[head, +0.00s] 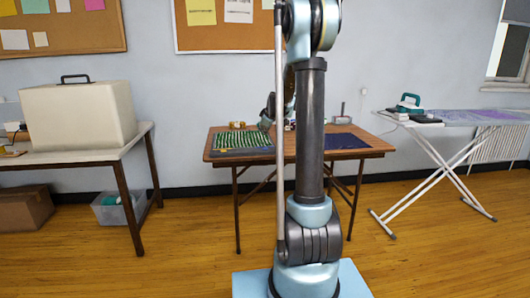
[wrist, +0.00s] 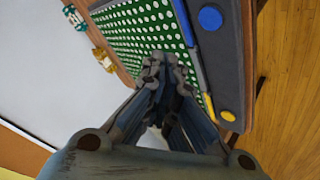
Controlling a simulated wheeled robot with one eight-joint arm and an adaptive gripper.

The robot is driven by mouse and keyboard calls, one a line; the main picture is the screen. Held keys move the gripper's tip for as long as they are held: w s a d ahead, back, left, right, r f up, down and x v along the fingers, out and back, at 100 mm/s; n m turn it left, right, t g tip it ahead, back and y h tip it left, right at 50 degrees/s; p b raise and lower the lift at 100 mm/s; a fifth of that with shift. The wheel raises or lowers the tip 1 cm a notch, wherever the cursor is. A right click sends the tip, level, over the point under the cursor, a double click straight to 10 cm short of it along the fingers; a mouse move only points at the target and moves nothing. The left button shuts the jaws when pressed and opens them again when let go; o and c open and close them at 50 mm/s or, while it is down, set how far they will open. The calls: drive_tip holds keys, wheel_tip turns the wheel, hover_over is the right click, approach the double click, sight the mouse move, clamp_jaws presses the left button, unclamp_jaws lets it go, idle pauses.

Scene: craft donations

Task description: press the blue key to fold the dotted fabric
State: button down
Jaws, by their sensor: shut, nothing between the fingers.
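The green fabric with white dots (wrist: 135,30) lies flat on a grey board (wrist: 222,60), and it shows on the wooden table in the head view (head: 242,138). The round blue key (wrist: 210,18) is on the board's border, at the top of the wrist view, beside a blue strip. A smaller round yellow key (wrist: 228,116) sits lower on the same border, near a yellow strip (wrist: 209,106). My gripper (wrist: 163,62) is shut and empty, its tips over the dotted fabric and left of the blue key, apart from it. In the head view my arm partly hides the gripper.
The wooden table (head: 370,150) also bears a dark blue cloth (head: 340,142) at right. Small items (wrist: 103,58) lie along the table edge by the fabric. An ironing board (head: 455,118) with an iron stands right, a side table with a beige case (head: 78,117) left.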

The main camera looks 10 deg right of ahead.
sight(264, 149)
drive_tip(key=shift+f, duration=3.25)
